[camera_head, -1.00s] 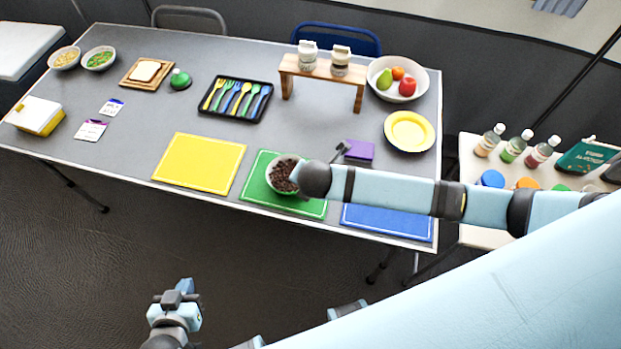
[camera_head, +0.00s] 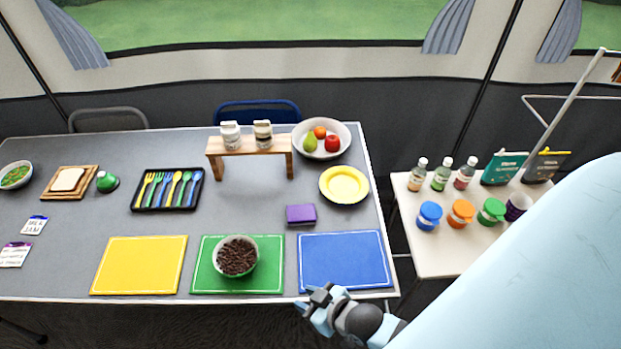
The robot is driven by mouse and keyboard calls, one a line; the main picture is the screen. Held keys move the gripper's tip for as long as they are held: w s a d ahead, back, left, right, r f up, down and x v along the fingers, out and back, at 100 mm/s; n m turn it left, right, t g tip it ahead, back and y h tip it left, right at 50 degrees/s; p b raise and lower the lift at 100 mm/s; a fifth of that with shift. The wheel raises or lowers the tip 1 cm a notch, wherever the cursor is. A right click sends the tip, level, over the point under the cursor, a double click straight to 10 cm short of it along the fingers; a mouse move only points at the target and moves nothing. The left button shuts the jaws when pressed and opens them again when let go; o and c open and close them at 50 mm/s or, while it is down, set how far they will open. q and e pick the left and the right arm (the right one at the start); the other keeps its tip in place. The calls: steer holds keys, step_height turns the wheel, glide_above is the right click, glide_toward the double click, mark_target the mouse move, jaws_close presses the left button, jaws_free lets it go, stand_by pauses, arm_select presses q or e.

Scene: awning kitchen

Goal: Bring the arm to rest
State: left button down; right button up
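My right gripper (camera_head: 314,301) is at the front edge of the long grey table, just below the blue mat (camera_head: 343,262). It appears empty, and its finger gap is too small to read. My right arm reaches in from the lower right, and its large pale blue link covers the lower right corner. My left gripper is out of view. A bowl of dark brown pieces (camera_head: 237,257) stands on the green mat (camera_head: 207,277), left of my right gripper and apart from it.
The grey table (camera_head: 95,220) also holds a yellow mat (camera_head: 140,265), purple block (camera_head: 300,214), yellow plate (camera_head: 344,184), fruit bowl (camera_head: 301,150), wooden rack (camera_head: 250,146) and cutlery tray (camera_head: 167,190). A side table (camera_head: 440,258) at right carries bottles and lidded jars.

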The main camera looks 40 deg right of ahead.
steer(key=shift+s+d, duration=0.15)
steer(key=shift+d, duration=0.05)
steer(key=r+p, duration=0.3)
steer(key=shift+d, duration=0.2)
stand_by(0.3)
stand_by(0.6)
steer(key=shift+a+r, duration=0.1)
